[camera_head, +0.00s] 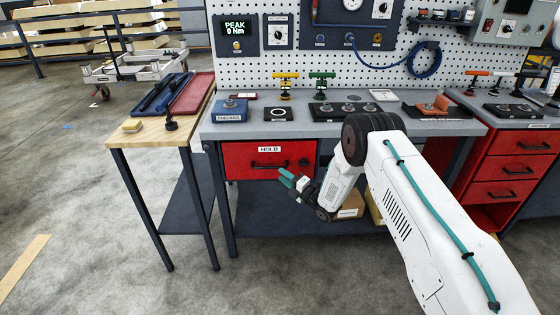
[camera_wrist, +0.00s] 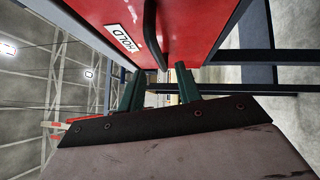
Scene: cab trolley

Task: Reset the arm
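My arm (camera_head: 420,205) reaches in from the lower right and bends at a dark elbow joint in front of the workbench. My gripper (camera_head: 284,177) has teal fingers and is in front of the red HOLD drawer (camera_head: 240,155), near the lower right of its dark handle (camera_head: 268,164). In the wrist view the two fingers of my gripper (camera_wrist: 158,82) stand apart with nothing seen held between them. The red drawer front (camera_wrist: 190,25) and its dark handle (camera_wrist: 152,35) lie just beyond the fingertips. Whether a finger touches the drawer cannot be told.
The grey bench top (camera_head: 222,131) holds several fixtures and coloured tools. A wooden side table (camera_head: 150,132) with a red tray (camera_head: 194,94) stands at left. A red drawer cabinet (camera_head: 505,170) is at right. The floor at left is mostly free.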

